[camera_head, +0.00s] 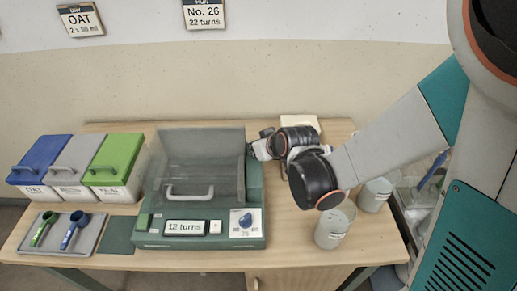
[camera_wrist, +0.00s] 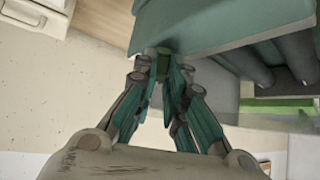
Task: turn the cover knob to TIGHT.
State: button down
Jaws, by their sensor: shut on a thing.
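A green machine (camera_head: 158,240) with a clear grey cover (camera_head: 190,160) and a pale handle stands on the table. The cover looks down. My gripper (camera_head: 255,150) is at the machine's right side, near the cover's edge. In the wrist view my gripper (camera_wrist: 162,95) has its fingers closed around a small dark green knob (camera_wrist: 163,62) at the green machine's edge, apparently the cover knob. The fingers hide much of it, and no TIGHT mark or pointer is readable. In the head view this knob is hidden.
The machine's front has a display (camera_head: 185,227) reading "12 turns" and a blue dial (camera_head: 246,221). Blue, grey and green lidded bins (camera_head: 112,160) and a tray (camera_head: 90,240) with two scoops are at left. Translucent buckets (camera_head: 333,230) stand at right, below my arm.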

jog(key=shift+a+m+t+h+b, duration=0.25)
jog(key=shift+m+h, duration=0.5)
jog(key=shift+m, duration=0.25)
jog(key=shift+a+m+t+h+b, duration=0.15)
jog(key=shift+m+t+h, duration=0.1)
jog(key=shift+m+h, duration=0.65)
jog(key=c, duration=1.6)
grip_release()
jog(key=shift+c, duration=0.2)
jog(key=shift+s+r, duration=0.1)
jog(key=shift+s+r, duration=0.2)
jog(key=shift+r, duration=0.05)
jog(key=v, duration=0.5)
jog(key=shift+s+d+r, duration=0.1)
jog(key=shift+s, duration=0.2)
jog(key=shift+v, duration=0.85)
